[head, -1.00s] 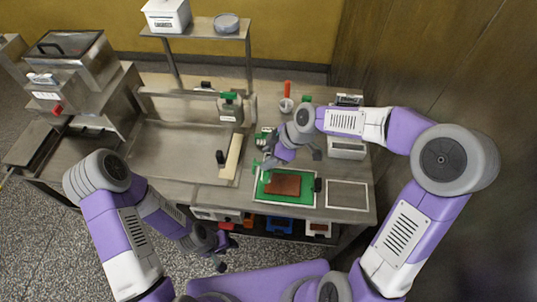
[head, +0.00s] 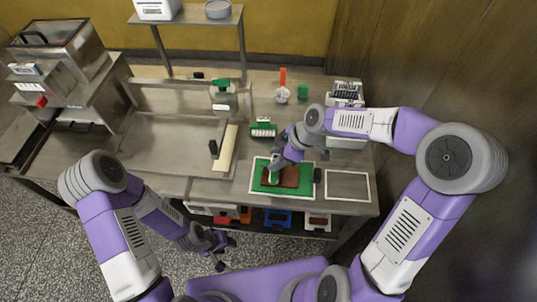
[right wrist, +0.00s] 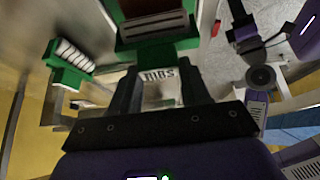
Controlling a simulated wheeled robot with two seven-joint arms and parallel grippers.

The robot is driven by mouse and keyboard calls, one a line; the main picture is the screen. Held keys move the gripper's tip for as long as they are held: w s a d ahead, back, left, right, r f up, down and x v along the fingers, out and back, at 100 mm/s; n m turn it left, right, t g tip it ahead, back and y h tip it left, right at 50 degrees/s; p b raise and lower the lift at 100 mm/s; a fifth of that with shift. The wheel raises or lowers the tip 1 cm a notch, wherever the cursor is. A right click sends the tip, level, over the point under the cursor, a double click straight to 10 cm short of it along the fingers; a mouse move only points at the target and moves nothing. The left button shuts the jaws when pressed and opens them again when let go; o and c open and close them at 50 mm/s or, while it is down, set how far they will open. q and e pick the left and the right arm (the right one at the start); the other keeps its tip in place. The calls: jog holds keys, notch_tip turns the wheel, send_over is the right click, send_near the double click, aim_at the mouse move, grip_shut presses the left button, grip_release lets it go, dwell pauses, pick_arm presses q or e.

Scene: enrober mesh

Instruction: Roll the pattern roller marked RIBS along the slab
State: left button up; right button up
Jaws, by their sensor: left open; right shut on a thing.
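The brown slab (head: 290,178) lies on a green mat with a white border (head: 303,192) on the bench. My right gripper (head: 277,163) is shut on the pattern roller (head: 272,175), which is over the slab's left end in the head view. The roller's RIBS label (right wrist: 165,75) shows between the fingers in the right wrist view, with the slab (right wrist: 155,25) beyond it. I cannot tell whether the roller touches the slab; the fingers partly hide it. My left gripper (head: 217,248) is open and empty, low in front of the bench.
Another green roller (head: 263,129) with a pale patterned drum stands behind the mat. A dark block (head: 317,175) sits at the mat's right edge. An empty white-bordered area (head: 347,186) lies to the right. A metal tray (head: 170,145) and a pale bar (head: 227,150) are to the left.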

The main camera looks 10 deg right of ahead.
jog(key=s+d, duration=0.2)
jog(key=d, duration=0.4)
jog(key=shift+d+f+p, duration=0.15)
jog(key=shift+d+p, duration=0.2)
jog(key=shift+f+b, duration=0.35)
jog(key=shift+f, duration=0.05)
dwell(1.1)
jog(key=shift+w+a+b, duration=0.4)
jog(key=shift+a+b, duration=0.15)
jog(key=shift+a, duration=0.8)
jog(key=shift+w+a+b, duration=0.4)
jog(key=shift+a+b, duration=0.2)
jog(key=shift+a, duration=0.8)
jog(key=shift+w+a+b, duration=0.4)
jog(key=shift+a+b, duration=0.15)
jog(key=shift+a, duration=0.8)
dwell(1.4)
